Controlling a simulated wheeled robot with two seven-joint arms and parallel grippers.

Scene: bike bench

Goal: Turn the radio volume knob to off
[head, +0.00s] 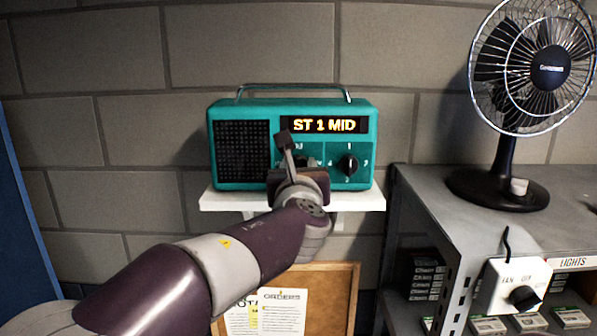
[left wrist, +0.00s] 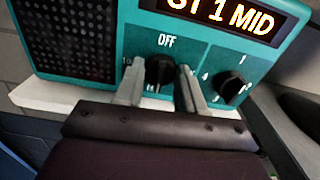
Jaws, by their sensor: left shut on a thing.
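The teal radio (head: 240,113) stands on a small white wall shelf, and its display (head: 324,125) reads "ST 1 MID". The black volume knob (left wrist: 159,72) sits below the word "OFF" in the left wrist view; in the head view my gripper mostly hides it. My left gripper (left wrist: 158,88) has its two fingers on either side of this knob and is shut on it. It also shows in front of the radio in the head view (head: 296,158). The station knob (head: 348,165), with numbers around it, is to the right and free. My right gripper is not in view.
The white shelf (head: 375,200) holds the radio against a block wall. A fan (head: 507,185) stands on a grey metal shelf unit at right, with a switch box (head: 508,285) below. A cork board (head: 345,300) with papers is under the radio.

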